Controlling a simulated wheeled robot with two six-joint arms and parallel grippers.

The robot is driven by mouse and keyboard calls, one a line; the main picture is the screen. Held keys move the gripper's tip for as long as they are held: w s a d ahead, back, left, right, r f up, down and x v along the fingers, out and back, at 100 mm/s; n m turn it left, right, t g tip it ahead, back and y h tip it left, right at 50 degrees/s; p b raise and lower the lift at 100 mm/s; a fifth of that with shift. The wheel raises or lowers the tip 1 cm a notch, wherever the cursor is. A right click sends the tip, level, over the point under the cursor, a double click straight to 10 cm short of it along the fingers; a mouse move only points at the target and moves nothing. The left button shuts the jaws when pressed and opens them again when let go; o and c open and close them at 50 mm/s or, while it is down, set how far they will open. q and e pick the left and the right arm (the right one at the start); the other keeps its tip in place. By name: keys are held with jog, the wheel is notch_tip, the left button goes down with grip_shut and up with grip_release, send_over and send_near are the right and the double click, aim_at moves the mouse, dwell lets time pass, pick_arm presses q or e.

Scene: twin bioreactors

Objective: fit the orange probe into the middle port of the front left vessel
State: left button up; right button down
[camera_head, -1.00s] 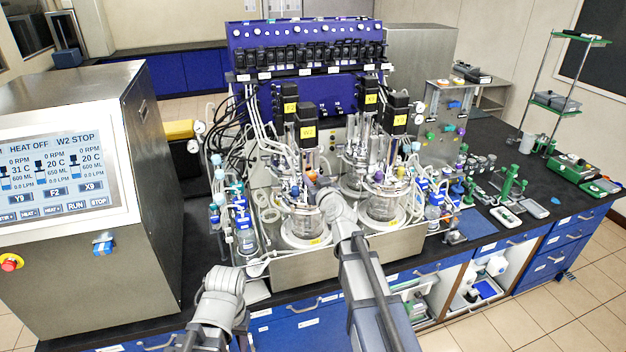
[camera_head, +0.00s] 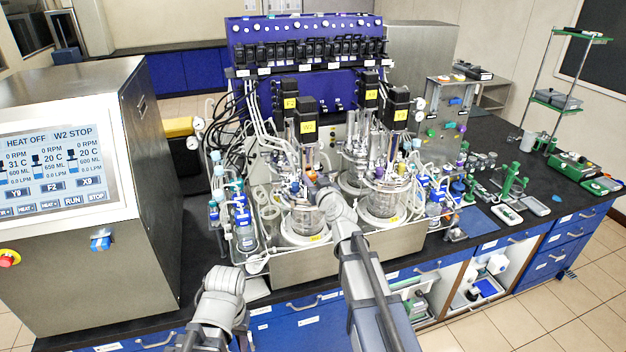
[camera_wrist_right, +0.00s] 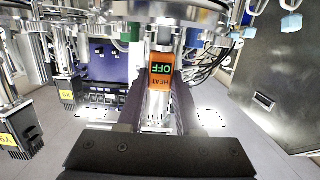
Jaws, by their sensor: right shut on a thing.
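The front left vessel (camera_head: 302,218) is a glass jar on a white base, under the black motor marked W2 (camera_head: 308,128). My right gripper (camera_head: 313,184) is at its head plate, reaching in from the front. The metal head plate (camera_wrist_right: 165,12) is at the top of that view, close to the probe. I cannot tell whether the probe's tip is in the middle port. Only part of my left arm shows, without its gripper.
Tubes and small bottles (camera_head: 245,235) crowd the left side. The control cabinet (camera_head: 155,200) stands further left.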

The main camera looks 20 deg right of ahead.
jog(key=shift+f, duration=0.2)
jog(key=shift+f+b, duration=0.4)
jog(key=shift+b, duration=0.25)
jog(key=shift+f+b, duration=0.3)
dwell(0.4)
jog(key=c, duration=0.5)
grip_release()
jog(key=s+r+p, duration=0.1)
jog(key=s, duration=0.6)
jog(key=shift+s+r, duration=0.15)
jog(key=shift+s, duration=0.25)
jog(key=shift+w+d, duration=0.1)
